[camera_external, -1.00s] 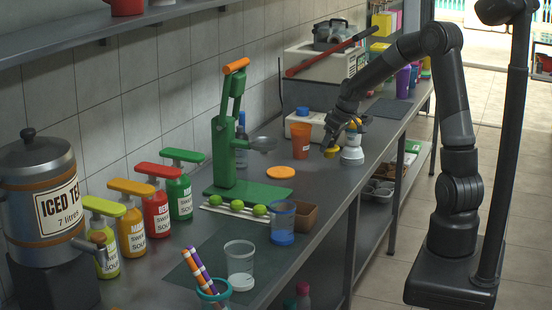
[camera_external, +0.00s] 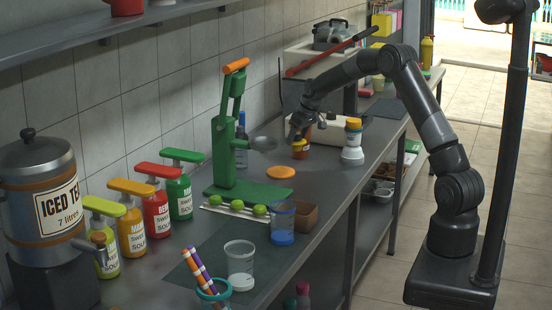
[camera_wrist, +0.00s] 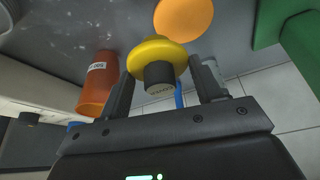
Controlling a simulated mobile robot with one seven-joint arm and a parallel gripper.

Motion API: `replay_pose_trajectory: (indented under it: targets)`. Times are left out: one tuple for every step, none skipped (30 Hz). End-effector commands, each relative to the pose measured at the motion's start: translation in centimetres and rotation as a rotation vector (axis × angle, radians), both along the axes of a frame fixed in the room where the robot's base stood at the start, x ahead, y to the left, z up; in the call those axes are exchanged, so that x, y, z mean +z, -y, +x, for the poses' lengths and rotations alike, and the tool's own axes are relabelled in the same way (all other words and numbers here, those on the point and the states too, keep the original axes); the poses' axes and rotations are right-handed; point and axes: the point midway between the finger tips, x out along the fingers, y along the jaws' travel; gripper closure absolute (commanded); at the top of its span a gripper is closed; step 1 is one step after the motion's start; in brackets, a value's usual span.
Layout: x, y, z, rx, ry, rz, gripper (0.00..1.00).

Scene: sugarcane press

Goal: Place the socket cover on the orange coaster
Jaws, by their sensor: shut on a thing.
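The socket cover (camera_wrist: 157,55), a yellow disc with a dark cylindrical stub, is between the two fingers of my gripper (camera_wrist: 163,84). The orange coaster (camera_external: 281,172) lies flat and bare on the counter, nearer the camera and left of the held cover. It also shows in the wrist view as an orange disc (camera_wrist: 184,16), beyond the cover and apart from it.
The green press (camera_external: 229,150) stands left of the coaster. An orange cup (camera_wrist: 97,82) is close beside my gripper in the wrist view. A white bottle with a yellow-and-blue top (camera_external: 352,150) stands to the right. Limes, a blue-based cup (camera_external: 283,225) and a brown box (camera_external: 304,217) are nearer the camera.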

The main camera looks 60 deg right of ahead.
Motion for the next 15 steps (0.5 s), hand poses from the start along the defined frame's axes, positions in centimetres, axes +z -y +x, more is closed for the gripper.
replay_pose_trajectory:
  targets:
    - [-0.8,-0.8,1.1,0.003,-0.001,0.000,0.63]
    - [-1.2,-1.2,1.6,0.004,-0.001,0.001,0.63]
    - [-1.7,-1.7,2.3,0.003,-0.001,0.001,0.63]
    - [-2.1,-2.1,2.7,0.003,-0.001,0.001,0.63]
    - [-2.4,-2.4,3.2,0.004,-0.001,0.001,0.63]
    - [-2.7,-2.7,3.7,0.001,0.000,0.001,0.63]
    - [-3.0,-2.9,4.0,0.001,-0.001,0.001,0.63]
    - [-3.2,-3.1,4.2,0.001,-0.001,0.001,0.63]
    - [-3.3,-3.2,4.5,0.001,0.000,0.000,0.63]
    - [-3.4,-3.3,4.7,0.001,0.001,-0.001,0.63]
    - [-3.5,-3.4,4.8,0.000,0.001,-0.001,0.63]
    - [-3.6,-3.4,4.8,-0.001,0.001,-0.001,0.63]
    - [-3.8,-3.5,4.9,-0.001,0.001,-0.001,0.63]
    - [-4.0,-3.5,4.9,-0.001,0.000,-0.001,0.63]
    - [-4.4,-3.5,4.9,-0.001,0.000,0.000,0.63]
